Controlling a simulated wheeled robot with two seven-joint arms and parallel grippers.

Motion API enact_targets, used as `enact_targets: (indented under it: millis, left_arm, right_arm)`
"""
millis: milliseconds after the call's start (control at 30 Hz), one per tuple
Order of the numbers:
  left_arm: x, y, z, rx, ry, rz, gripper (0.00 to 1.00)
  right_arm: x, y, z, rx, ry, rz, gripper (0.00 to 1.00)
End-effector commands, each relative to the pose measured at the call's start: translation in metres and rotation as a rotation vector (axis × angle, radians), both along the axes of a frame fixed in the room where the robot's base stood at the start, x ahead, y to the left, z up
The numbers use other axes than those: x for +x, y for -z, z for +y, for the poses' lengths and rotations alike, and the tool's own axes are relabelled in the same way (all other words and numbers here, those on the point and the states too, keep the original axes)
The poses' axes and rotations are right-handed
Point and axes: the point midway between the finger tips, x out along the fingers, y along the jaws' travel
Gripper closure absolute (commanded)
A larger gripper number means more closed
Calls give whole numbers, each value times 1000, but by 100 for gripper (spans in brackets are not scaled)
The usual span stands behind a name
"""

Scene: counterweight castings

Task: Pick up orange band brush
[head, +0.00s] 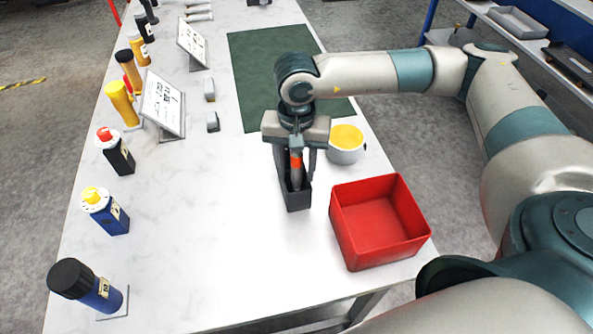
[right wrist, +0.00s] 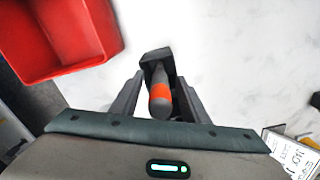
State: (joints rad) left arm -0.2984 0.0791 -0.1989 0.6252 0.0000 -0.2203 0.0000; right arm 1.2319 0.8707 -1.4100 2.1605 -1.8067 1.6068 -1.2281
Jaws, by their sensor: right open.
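The orange band brush (head: 296,163) stands upright in a narrow dark holder (head: 297,199) on the white table. Its orange band shows between my right gripper's fingers in the head view. In the right wrist view the brush (right wrist: 160,94) shows its grey rounded end and orange band, with the dark holder (right wrist: 156,58) beyond. My right gripper (head: 295,168) is open, pointing down, with one finger on each side of the brush. In the right wrist view (right wrist: 157,98) gaps show between the brush and the fingers. My left gripper is not in view.
A red open bin (head: 345,237) stands right of the holder. A pot with yellow contents (head: 345,156) is close behind the gripper, near a green mat (head: 250,75). Several bottles and sign stands line the left edge. The table's middle left is clear.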

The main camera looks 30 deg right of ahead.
Motion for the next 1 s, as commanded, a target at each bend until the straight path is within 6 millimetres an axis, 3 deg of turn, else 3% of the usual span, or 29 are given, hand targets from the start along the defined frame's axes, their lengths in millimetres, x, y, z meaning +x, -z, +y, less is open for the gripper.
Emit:
enact_targets:
  millis: [100,267,300,733,1000]
  left_arm:
    - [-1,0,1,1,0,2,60]
    - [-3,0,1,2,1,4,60]
    - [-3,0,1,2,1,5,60]
    - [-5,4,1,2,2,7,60]
    - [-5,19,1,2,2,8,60]
  right_arm:
    - [0,0,0,0,0,0,59]
    - [0,0,0,0,0,0,97]
    - [0,0,0,0,0,0,100]
    - [1,-6,0,0,1,-3,100]
    - [2,-40,1,2,0,-6,100]
